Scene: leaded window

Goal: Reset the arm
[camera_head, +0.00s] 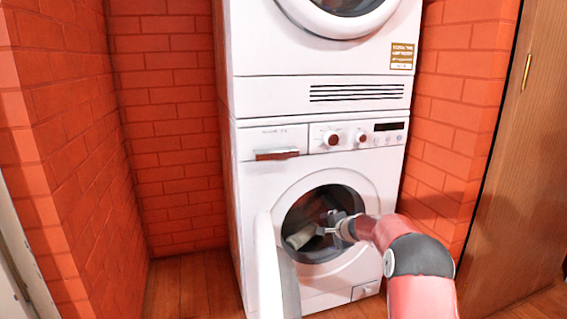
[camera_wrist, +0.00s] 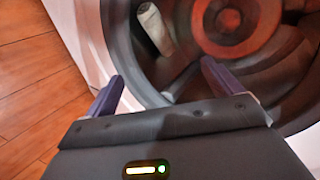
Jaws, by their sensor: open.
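My gripper (camera_head: 328,230) is at the round opening of the lower washing machine (camera_head: 258,190), reached by my red and grey arm. In the wrist view my gripper (camera_wrist: 160,88) shows two dark fingers spread apart with nothing between them, in front of the drum (camera_wrist: 190,70). A pale cylinder-like item (camera_head: 302,237) lies inside the drum, just left of the fingers in the head view. It also shows in the wrist view (camera_wrist: 154,28), beyond the fingers and apart from them.
The washer's door (camera_head: 268,265) stands swung open at the left of the opening. A second white machine (camera_head: 310,55) is stacked above. Red brick walls (camera_head: 170,120) flank the machines closely; a wooden door (camera_head: 530,150) is at the right. Wooden floor (camera_head: 185,285) is clear at the left.

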